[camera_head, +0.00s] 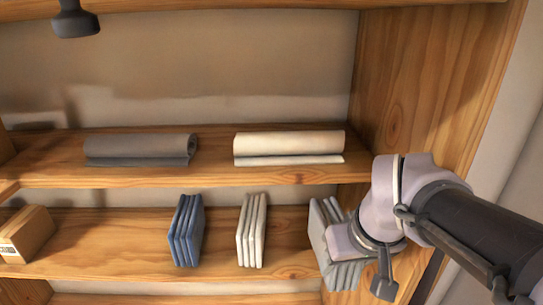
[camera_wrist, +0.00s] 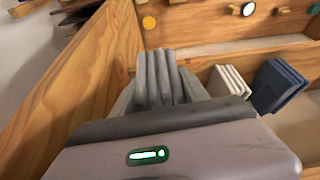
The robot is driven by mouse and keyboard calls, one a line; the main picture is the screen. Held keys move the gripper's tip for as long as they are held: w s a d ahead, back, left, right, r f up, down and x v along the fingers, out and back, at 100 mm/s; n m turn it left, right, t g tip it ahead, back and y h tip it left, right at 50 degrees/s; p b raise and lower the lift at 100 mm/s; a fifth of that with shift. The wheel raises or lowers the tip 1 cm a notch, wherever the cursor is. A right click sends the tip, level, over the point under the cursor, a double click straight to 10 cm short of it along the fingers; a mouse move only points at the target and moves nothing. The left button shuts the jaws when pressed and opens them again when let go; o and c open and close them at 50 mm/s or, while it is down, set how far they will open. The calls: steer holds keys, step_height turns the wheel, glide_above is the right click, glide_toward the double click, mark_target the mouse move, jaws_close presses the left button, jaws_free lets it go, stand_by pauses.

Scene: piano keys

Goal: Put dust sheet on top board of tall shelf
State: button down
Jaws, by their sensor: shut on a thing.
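A grey folded sheet (camera_head: 325,220) stands on edge at the right end of the lower shelf board (camera_head: 100,262), beside the side panel. It reaches down over the board's front edge. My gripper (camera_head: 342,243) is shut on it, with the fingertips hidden. In the wrist view the grey folds (camera_wrist: 158,78) rise just beyond the gripper's body. The tall shelf shows several boards. A higher board (camera_head: 200,8) crosses the top edge of the head view; I cannot tell whether it is the top one, and its upper face is hidden.
White folded cloth (camera_head: 252,230) and blue folded cloth (camera_head: 187,230) stand to the left, then a cardboard box (camera_head: 27,235). A grey roll (camera_head: 140,148) and a cream roll (camera_head: 290,146) lie on the board above. The side panel (camera_head: 430,80) is close on the right.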

steer(key=shift+w+r, duration=0.1)
steer(key=shift+w, duration=0.05)
steer(key=shift+s+r, duration=0.15)
steer(key=shift+s, duration=0.75)
steer(key=w+f, duration=0.2)
steer(key=w, duration=0.3)
steer(key=w+f+p, duration=0.1)
steer(key=w+f, duration=0.2)
steer(key=w, duration=0.1)
steer(key=w+a+f, duration=0.1)
steer(key=w+f, duration=0.1)
steer(key=w, duration=0.3)
steer(key=shift+w+a+f+p, duration=0.1)
steer(key=shift+w+f+p, duration=0.2)
steer(key=shift+f+p, duration=0.1)
steer(key=shift+s, duration=0.15)
steer(key=shift+f+b, duration=0.25)
steer(key=shift+b, duration=0.15)
steer(key=c, duration=0.8)
jaws_free()
steer(key=shift+o, duration=1.1)
steer(key=shift+r+p, duration=0.15)
steer(key=shift+p, duration=0.15)
